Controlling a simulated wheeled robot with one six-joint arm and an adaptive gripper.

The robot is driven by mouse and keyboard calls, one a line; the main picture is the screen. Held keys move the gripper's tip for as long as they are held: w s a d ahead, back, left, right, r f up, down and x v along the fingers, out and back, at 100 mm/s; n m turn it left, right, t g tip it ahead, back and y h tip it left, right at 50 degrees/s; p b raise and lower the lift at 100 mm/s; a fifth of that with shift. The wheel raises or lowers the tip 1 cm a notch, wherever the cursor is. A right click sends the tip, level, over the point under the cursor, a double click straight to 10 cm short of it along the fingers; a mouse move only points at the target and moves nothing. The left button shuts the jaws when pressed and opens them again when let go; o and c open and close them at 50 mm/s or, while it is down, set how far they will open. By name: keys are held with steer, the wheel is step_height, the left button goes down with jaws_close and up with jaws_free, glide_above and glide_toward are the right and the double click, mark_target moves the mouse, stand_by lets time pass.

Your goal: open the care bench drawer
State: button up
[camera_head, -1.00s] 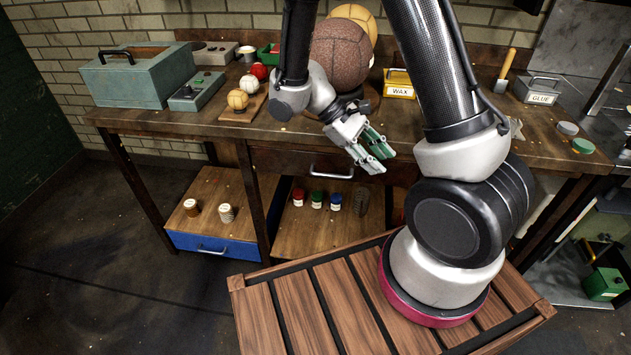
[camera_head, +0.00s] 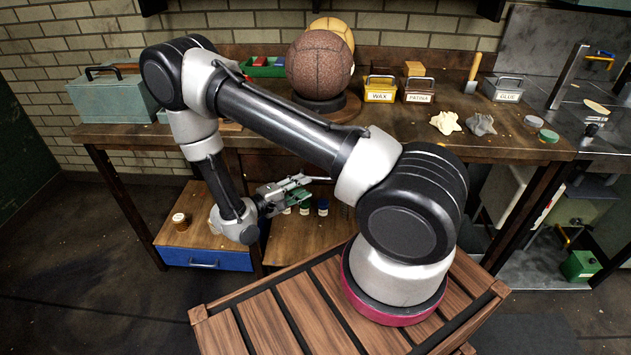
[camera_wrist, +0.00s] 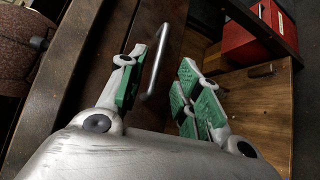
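The care bench drawer (camera_wrist: 143,25) has a dark wooden front under the bench top and a metal bar handle (camera_wrist: 163,62). In the head view my arm hides most of the drawer, which looks shut. My gripper (camera_head: 303,187) is just in front of the drawer, below the bench edge. In the wrist view my gripper (camera_wrist: 163,92) is open, with green pads on its fingers. The handle shows between the two fingers, nearer the left one. I cannot tell whether either finger touches it.
The bench top (camera_head: 395,126) carries a large brown ball (camera_head: 320,64), a wax box (camera_head: 379,89) and cloths. Below are a blue-fronted drawer (camera_head: 205,258) and a shelf with small jars (camera_head: 322,207). A slatted wooden platform (camera_head: 265,318) is in front.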

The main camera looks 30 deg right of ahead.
steer(key=x, duration=0.7)
steer(key=shift+d, duration=0.35)
steer(key=shift+s, duration=0.1)
jaws_close()
